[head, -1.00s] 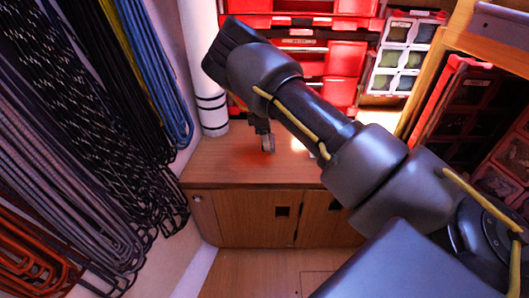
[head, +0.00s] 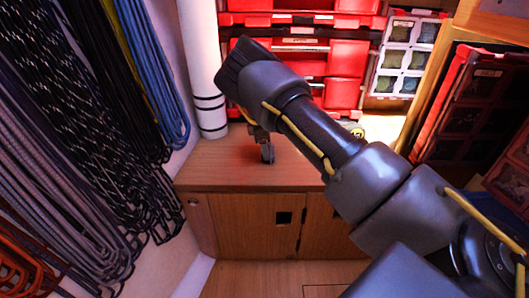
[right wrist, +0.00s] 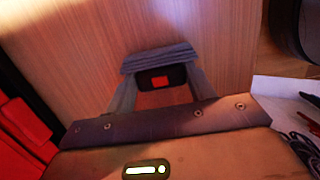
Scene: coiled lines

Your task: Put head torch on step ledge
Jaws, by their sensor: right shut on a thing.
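The head torch (right wrist: 160,77) shows in the right wrist view as a small black body with a red patch and a grey band along its upper side. My right gripper (head: 267,154) is shut on it, with one grey finger at each side. In the head view the gripper hangs from my arm in front of the wooden step ledge (head: 208,166), the top of a low cabinet. The torch cannot be made out there. Whether it touches the wood is unclear. My left gripper is not in view.
Coiled ropes (head: 85,110) hang along the left wall. A white roll (head: 205,80) stands at the ledge's back left. Red drawer boxes (head: 345,60) stand behind the ledge. A wooden shelf unit (head: 425,85) with red cases is at right. The ledge's left part looks clear.

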